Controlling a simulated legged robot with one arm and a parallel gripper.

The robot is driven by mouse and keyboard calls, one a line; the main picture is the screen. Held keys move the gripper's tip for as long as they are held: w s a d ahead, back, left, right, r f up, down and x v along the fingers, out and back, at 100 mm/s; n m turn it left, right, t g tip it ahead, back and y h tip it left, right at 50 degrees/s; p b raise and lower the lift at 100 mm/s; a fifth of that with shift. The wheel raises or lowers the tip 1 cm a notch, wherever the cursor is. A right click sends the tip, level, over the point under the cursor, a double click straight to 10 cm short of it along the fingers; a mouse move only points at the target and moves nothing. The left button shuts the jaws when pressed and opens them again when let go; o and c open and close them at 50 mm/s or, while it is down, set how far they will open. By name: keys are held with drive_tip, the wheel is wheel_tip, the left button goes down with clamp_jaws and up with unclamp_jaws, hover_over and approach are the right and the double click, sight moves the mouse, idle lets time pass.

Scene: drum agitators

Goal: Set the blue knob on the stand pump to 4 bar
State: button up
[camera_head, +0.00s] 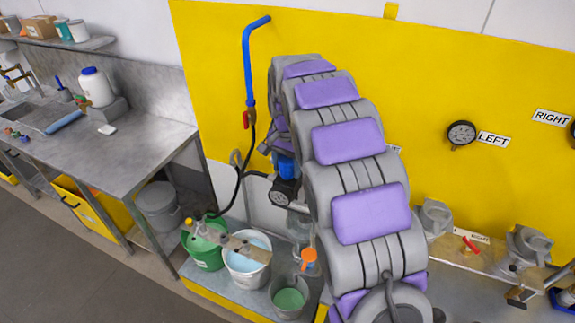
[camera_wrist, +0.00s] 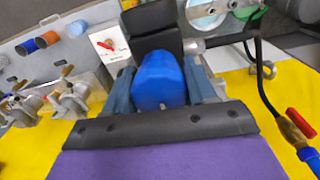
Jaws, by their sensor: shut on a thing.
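The blue knob (camera_wrist: 158,78) sits between the two grey-blue fingers of my gripper (camera_wrist: 162,92) in the wrist view. My gripper is shut on the knob's sides. In the head view the blue knob (camera_head: 287,167) shows in part behind my purple-padded arm, just above a round dark gauge (camera_head: 281,193) on the stand pump. The gauge's reading is too small to tell. In the wrist view a dark block (camera_wrist: 152,28) stands right behind the knob. My arm hides much of the pump.
A blue pipe with a red-handled valve (camera_head: 247,118) and black hose runs down the yellow wall. A green bucket (camera_head: 203,250) and a white bucket (camera_head: 246,268) stand below. A white plate with a red pointer (camera_wrist: 110,43) shows left in the wrist view. A metal table (camera_head: 120,165) stands left.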

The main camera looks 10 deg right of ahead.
sight(286, 158)
drive_tip(key=shift+m, duration=0.4)
drive_tip(key=o, duration=1)
drive_tip(key=shift+a, duration=0.15)
wheel_tip(286, 158, up, 17)
drive_tip(key=shift+w+r+p, duration=0.1)
drive_tip(key=shift+r+p, duration=0.05)
drive_tip(key=shift+p, duration=1.05)
